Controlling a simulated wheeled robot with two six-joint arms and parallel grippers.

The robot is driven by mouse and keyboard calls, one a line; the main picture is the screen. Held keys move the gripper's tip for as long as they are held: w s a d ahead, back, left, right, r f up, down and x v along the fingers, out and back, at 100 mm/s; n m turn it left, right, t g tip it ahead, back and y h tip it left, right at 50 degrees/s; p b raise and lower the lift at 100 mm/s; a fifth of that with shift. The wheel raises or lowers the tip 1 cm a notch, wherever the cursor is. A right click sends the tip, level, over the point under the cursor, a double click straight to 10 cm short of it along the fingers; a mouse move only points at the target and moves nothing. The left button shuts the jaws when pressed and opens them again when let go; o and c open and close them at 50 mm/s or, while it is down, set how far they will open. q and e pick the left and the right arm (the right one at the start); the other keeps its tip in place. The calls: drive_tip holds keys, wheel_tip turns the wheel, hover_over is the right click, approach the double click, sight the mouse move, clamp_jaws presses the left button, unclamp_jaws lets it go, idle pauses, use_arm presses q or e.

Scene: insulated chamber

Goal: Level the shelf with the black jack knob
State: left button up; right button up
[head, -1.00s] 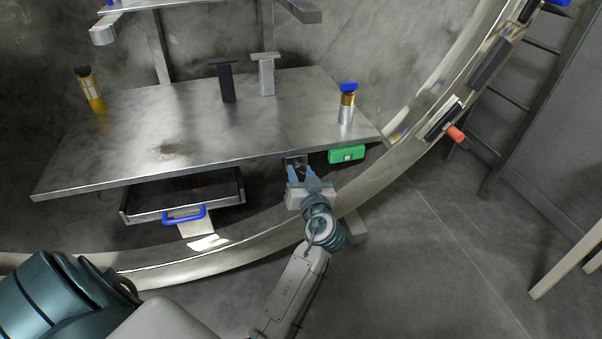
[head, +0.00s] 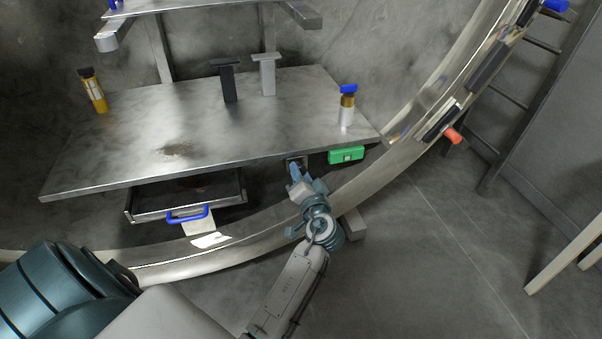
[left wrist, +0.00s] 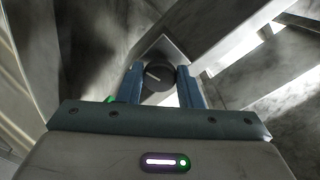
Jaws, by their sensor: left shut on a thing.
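The metal shelf (head: 250,140) spans the chamber, its front edge running lower toward the left in the head view; I cannot tell its true tilt. The black jack knob (left wrist: 158,77) is round with a pale line on its face, in front of a square metal plate. My left gripper (head: 294,170) is under the shelf's front edge, right of centre. In the left wrist view its two blue fingers (left wrist: 162,86) are on either side of the knob, shut on it. In the head view the fingers mostly hide the knob. My right gripper is not in view.
A green block with a small pale window (head: 346,154) sits at the shelf's front edge, right of my gripper. A drawer (head: 150,215) with a blue handle (head: 187,215) hangs at left. A yellow bottle (head: 96,92), two T-shaped posts and a blue-capped cylinder (head: 347,110) stand on the shelf.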

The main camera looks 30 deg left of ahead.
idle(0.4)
use_arm(q)
drive_tip(key=o, duration=0.9)
drive_tip(key=shift+o, duration=0.2)
drive_tip(key=shift+f, duration=0.1)
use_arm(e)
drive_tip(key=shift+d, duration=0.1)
